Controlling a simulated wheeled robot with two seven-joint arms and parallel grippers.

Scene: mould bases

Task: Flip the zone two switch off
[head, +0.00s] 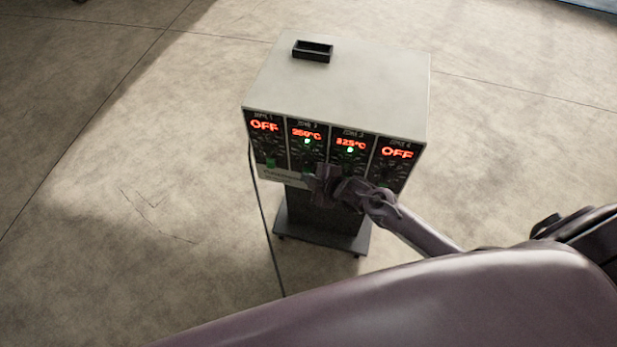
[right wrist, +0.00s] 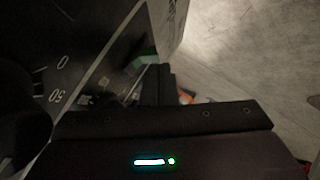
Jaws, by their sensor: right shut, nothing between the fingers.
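The controller box (head: 352,75) stands on a dark stand, with a row of zone panels on its front. The zone two panel (head: 306,150) has a red display that seems to read 250°C and a lit green lamp. A green piece, seemingly its switch (head: 306,178), shows low on that panel, beside my fingertips. A green switch also shows in the right wrist view (right wrist: 146,57), close to the fingertips; contact cannot be told. My right gripper (head: 324,182) is shut and empty at the panel's lower edge, hiding part of zones two and three. My left gripper is not in view.
The zone three panel (head: 348,148) is lit, reading about 225°C. Zone one (head: 265,128) and zone four (head: 396,155) show OFF. A small black tray (head: 312,50) sits on top. A cable (head: 263,225) hangs at the left. The floor around is clear.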

